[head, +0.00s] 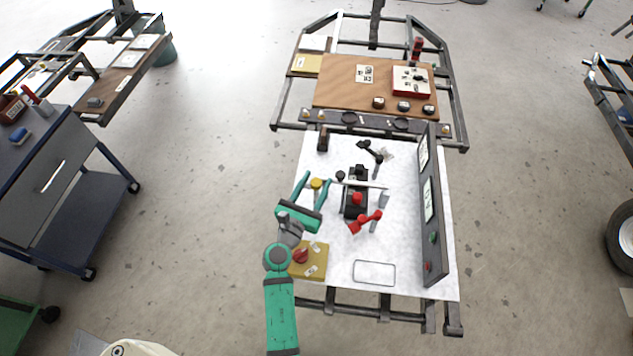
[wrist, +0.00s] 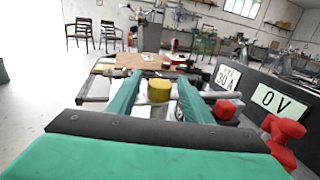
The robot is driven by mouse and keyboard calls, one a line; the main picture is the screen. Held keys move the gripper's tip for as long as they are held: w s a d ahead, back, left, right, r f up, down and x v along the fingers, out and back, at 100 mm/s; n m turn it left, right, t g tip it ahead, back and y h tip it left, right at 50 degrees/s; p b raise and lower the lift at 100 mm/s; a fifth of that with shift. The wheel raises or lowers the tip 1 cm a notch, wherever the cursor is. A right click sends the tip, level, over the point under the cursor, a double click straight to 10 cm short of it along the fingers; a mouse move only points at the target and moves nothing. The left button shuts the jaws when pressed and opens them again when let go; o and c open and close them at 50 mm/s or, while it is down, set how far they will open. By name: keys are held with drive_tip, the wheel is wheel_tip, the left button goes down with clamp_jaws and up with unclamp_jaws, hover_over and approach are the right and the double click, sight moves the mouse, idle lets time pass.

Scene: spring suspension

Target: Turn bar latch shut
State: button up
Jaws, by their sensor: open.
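My green gripper (head: 318,177) is open over the left part of the white worktop. Its two fingers stand on either side of a yellow round knob (head: 317,184), with gaps visible. In the wrist view the yellow knob (wrist: 160,91) sits between the open fingers (wrist: 160,75). A pale grey bar (head: 372,184) lies crosswise over a black block (head: 354,200) just right of the gripper; it also shows in the wrist view (wrist: 222,95). The knob seems in line with this bar, but I cannot tell whether they are joined.
Red handles (head: 365,221) stand right of the gripper. An upright dark panel (head: 430,205) with white signs borders the worktop's right side. A yellow box with a red knob (head: 301,255) lies near my arm. The front middle holds only a flat outlined rectangle (head: 374,272).

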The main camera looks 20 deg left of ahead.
drive_tip(key=shift+w, duration=0.3)
